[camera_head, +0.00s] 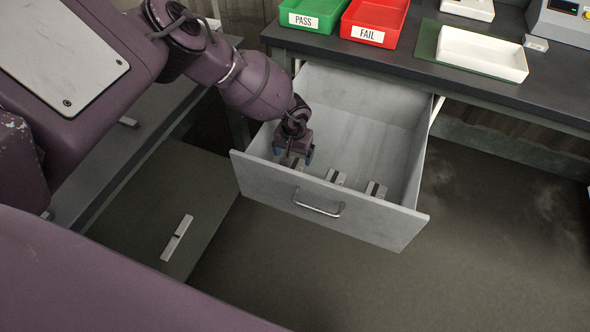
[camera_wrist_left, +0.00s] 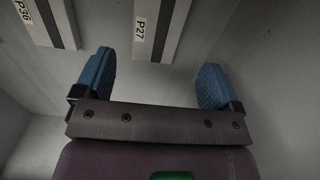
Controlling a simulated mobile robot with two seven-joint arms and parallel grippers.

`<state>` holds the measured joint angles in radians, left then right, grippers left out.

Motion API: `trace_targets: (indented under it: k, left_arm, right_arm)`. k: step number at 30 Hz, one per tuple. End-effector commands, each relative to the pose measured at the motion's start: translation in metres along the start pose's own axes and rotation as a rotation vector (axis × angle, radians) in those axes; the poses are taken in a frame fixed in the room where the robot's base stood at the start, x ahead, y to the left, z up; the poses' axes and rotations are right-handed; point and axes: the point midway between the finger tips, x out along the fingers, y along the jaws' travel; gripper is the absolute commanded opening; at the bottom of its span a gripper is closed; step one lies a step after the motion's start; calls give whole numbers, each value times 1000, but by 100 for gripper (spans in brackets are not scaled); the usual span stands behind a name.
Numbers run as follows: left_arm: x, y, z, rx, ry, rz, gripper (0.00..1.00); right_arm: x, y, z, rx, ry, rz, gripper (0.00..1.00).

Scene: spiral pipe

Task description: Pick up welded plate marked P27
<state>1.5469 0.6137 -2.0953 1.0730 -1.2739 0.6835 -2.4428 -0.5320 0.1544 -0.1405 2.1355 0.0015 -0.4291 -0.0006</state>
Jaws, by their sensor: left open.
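The welded plate marked P27 (camera_wrist_left: 163,30) is a pale plate with a dark stripe and a white label, at the top middle of the left wrist view. My left gripper (camera_head: 294,156) is inside the open drawer (camera_head: 333,212), near its front wall. In the left wrist view the blue fingers of my left gripper (camera_wrist_left: 156,82) are wide apart with nothing between them. P27 lies just beyond the fingertips and its far end is cut off. My right gripper is not in view.
A plate marked P36 (camera_wrist_left: 45,22) lies left of P27. In the head view, more plates (camera_head: 375,189) lie along the drawer front, their labels unreadable. A green PASS tray (camera_head: 312,14), a red FAIL tray (camera_head: 374,22) and a white tray (camera_head: 482,54) stand on the bench.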

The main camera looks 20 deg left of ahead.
Motion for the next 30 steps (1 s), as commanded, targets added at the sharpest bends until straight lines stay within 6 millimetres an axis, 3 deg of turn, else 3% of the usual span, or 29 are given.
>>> trace_targets:
  k: [7, 15, 24, 30]
  left_arm:
    - [16, 2, 0, 0, 0, 0, 89]
    - [55, 5, 1, -1, -5, 2, 89]
    - [56, 5, -1, -1, 2, 2, 89]
    - [56, 5, -1, -1, 1, 2, 59]
  right_arm:
    - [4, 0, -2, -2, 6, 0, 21]
    - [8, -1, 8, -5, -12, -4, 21]
    - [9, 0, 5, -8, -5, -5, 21]
    - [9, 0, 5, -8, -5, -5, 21]
